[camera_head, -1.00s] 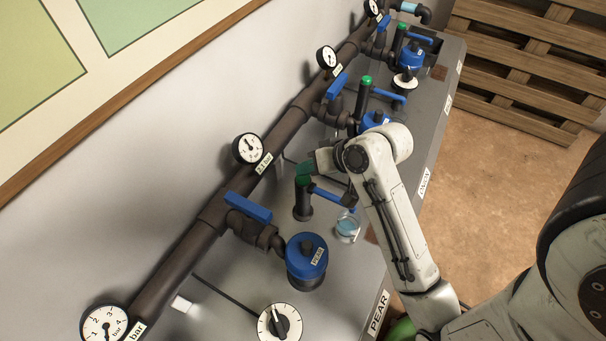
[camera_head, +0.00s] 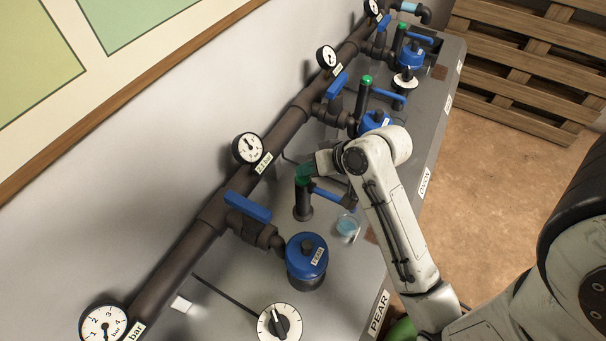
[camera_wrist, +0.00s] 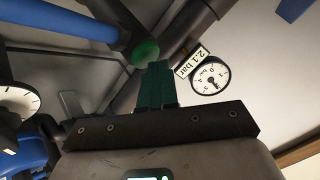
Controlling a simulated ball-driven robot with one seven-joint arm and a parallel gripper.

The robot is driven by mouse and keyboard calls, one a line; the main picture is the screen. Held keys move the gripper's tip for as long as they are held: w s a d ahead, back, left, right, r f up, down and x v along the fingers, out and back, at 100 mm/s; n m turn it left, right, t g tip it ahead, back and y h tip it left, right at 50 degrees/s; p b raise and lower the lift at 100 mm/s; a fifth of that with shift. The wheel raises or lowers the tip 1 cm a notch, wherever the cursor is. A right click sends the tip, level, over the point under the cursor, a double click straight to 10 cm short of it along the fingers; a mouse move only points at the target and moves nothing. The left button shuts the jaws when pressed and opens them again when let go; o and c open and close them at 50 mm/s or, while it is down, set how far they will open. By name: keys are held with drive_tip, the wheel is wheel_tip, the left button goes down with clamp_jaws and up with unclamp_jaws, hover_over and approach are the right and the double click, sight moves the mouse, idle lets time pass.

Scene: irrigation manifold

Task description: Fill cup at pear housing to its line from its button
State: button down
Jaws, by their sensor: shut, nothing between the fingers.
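The pear housing (camera_head: 306,256) is a blue-capped filter with a PEAR label, near the front of the grey bench. Behind it stands a dark post with a green button (camera_head: 302,181) on top and a blue spout pointing right. A clear cup (camera_head: 347,228) holding some blue liquid stands under the spout's end; its line is too small to make out. My gripper (camera_head: 308,171) is shut and empty, its green fingertips at the button. In the wrist view the fingertips (camera_wrist: 157,72) lie right beside the green button (camera_wrist: 146,52); I cannot tell whether they press it.
A blue valve handle (camera_head: 248,207) and a white dial (camera_head: 279,322) are near the housing. Further similar stations (camera_head: 375,121) stand behind. A wooden pallet (camera_head: 530,70) is at upper right.

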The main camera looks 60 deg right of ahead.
sight(307, 178)
drive_tip(key=shift+f, duration=0.2)
drive_tip(key=shift+r, duration=0.1)
drive_tip(key=shift+r+p, duration=0.95)
drive_tip(key=shift+p, duration=0.25)
wheel_tip(307, 178, up, 3)
drive_tip(key=p, duration=0.3)
drive_tip(key=shift+r, duration=1)
